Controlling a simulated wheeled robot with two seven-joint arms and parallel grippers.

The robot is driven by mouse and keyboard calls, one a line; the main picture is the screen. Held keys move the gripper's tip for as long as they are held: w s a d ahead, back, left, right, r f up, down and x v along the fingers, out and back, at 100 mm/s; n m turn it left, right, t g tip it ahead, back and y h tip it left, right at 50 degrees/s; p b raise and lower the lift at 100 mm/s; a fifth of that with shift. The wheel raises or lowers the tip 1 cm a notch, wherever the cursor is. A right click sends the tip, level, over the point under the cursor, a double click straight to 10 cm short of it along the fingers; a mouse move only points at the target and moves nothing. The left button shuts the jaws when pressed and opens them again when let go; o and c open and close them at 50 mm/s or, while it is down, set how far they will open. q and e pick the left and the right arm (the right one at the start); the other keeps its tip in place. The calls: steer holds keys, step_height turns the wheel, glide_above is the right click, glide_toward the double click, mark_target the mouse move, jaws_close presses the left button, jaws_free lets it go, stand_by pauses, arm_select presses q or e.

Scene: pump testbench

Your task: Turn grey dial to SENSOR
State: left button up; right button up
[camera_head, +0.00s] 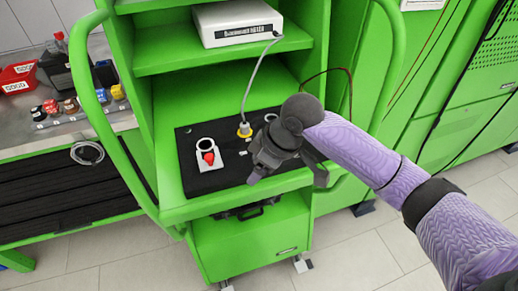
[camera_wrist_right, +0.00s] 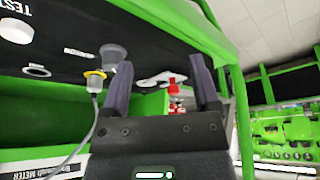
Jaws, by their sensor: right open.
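The grey dial (camera_wrist_right: 113,54) is on the black panel, just beside and partly behind one finger in the right wrist view, not between the fingers. My left gripper is not in view.
The black panel (camera_head: 228,170) also bears a red knob on a white plate (camera_head: 208,158) and a yellow connector (camera_head: 244,129) with a cable up to the white meter (camera_head: 237,22). Green cart rails (camera_head: 97,110) stand at the sides.

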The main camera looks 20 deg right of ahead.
steer(key=w+d+r, duration=0.4)
steer(key=r, duration=0.2)
steer(key=b+x, duration=0.1)
steer(key=x, duration=0.4)
steer(key=b+x, duration=0.1)
steer(key=x, duration=0.2)
steer(key=shift+d+f+b, duration=0.15)
steer(key=shift+f+b, duration=0.2)
steer(key=shift+w+f, duration=0.1)
steer(key=shift+f, duration=0.15)
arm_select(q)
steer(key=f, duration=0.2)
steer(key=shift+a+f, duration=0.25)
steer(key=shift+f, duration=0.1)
arm_select(e)
steer(key=shift+c, duration=0.2)
jaws_close()
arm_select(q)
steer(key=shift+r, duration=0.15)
arm_select(e)
steer(key=shift+r, duration=0.1)
